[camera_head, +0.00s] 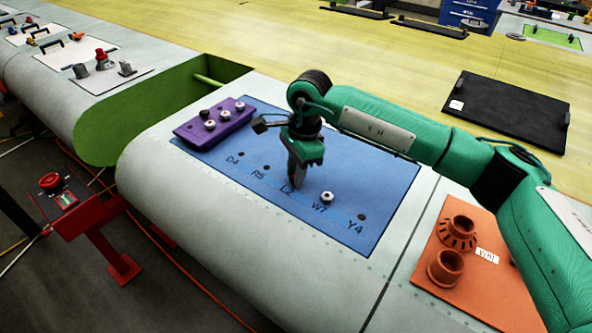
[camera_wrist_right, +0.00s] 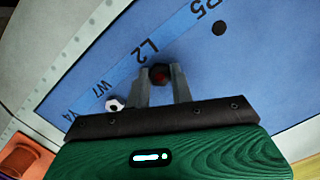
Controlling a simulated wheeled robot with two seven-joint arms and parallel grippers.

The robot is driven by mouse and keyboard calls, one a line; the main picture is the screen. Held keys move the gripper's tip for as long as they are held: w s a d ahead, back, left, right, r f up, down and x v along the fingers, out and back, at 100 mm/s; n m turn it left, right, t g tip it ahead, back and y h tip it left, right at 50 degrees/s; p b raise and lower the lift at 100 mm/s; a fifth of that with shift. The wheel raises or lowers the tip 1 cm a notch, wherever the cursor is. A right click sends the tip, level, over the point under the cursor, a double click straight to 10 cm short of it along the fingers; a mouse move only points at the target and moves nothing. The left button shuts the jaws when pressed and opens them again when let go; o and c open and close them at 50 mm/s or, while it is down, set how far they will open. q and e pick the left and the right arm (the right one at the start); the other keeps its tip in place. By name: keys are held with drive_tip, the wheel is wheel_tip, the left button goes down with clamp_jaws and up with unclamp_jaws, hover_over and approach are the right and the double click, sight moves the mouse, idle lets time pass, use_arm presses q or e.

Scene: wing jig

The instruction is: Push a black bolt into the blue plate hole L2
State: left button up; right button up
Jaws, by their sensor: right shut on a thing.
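The blue plate (camera_head: 370,180) lies on the pale wing surface, with labels D4, R5, L2, W7 and Y4 along its front. My right gripper (camera_head: 296,182) points down at the L2 label, fingertips close to the plate. In the right wrist view the gripper (camera_wrist_right: 160,86) is shut on a dark bolt (camera_wrist_right: 159,74) with a reddish centre, beside the L2 label. Hole L2 is hidden by the fingers and bolt; I cannot tell how deep the bolt sits. A silver-topped bolt (camera_head: 327,197) stands at W7 and also shows in the wrist view (camera_wrist_right: 115,103). My left gripper is out of view.
A purple holder (camera_head: 190,131) with several bolts stands on the plate's far left corner. Dark open holes show at R5 (camera_head: 266,168) and Y4 (camera_head: 361,217). An orange mat (camera_head: 470,290) with two orange fittings lies at right. A green-lined gap opens behind left.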

drive_tip(key=o, duration=1)
drive_tip(key=shift+o, duration=0.2)
wheel_tip(320, 180, up, 21)
drive_tip(key=d, duration=0.1)
drive_tip(key=shift+w+d+f, duration=0.15)
drive_tip(key=shift+w+d, duration=0.25)
drive_tip(key=shift+w, duration=0.1)
